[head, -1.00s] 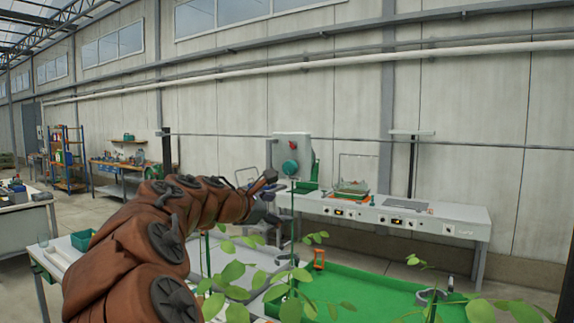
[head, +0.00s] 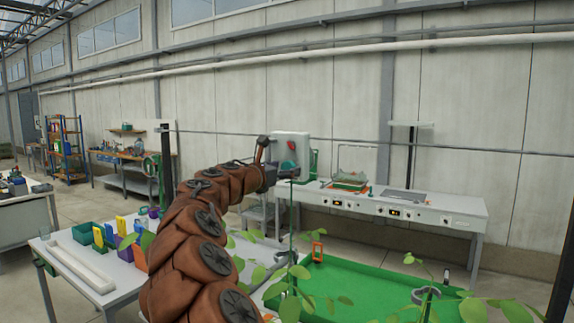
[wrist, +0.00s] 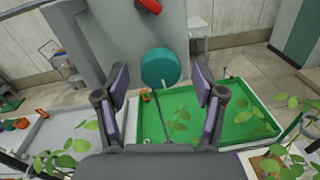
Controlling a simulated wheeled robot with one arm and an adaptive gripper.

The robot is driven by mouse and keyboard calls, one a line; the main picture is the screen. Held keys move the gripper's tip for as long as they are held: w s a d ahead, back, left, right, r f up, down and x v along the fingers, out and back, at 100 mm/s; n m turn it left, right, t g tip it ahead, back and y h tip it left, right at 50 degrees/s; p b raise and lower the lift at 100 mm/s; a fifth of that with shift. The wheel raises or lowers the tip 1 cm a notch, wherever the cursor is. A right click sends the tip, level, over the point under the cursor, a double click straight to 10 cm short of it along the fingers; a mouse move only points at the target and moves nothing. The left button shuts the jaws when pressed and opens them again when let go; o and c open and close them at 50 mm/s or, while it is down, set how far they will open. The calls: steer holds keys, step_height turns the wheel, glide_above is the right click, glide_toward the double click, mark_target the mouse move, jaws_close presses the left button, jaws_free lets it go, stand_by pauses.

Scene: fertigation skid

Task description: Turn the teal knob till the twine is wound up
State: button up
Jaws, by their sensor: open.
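The teal knob (wrist: 160,67) sits on the front of the grey-white box, between my fingertips in the wrist view and apart from both. It has a pale mark near its lower edge. In the head view my arm's end partly hides the knob (head: 287,168). My gripper (wrist: 160,72) is open, one purple-padded finger to each side of the knob, with nothing held. A thin dark line (wrist: 161,115) hangs below the knob; I cannot tell surely whether it is the twine.
A green tray (head: 365,290) with leafy plants lies below. A bench with small panels (head: 440,212) stands behind to the right. Colored bins stand on the left table (head: 75,285).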

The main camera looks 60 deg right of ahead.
steer(key=shift+d, duration=0.9)
steer(key=c, duration=1.1)
steer(key=shift+c, duration=0.2)
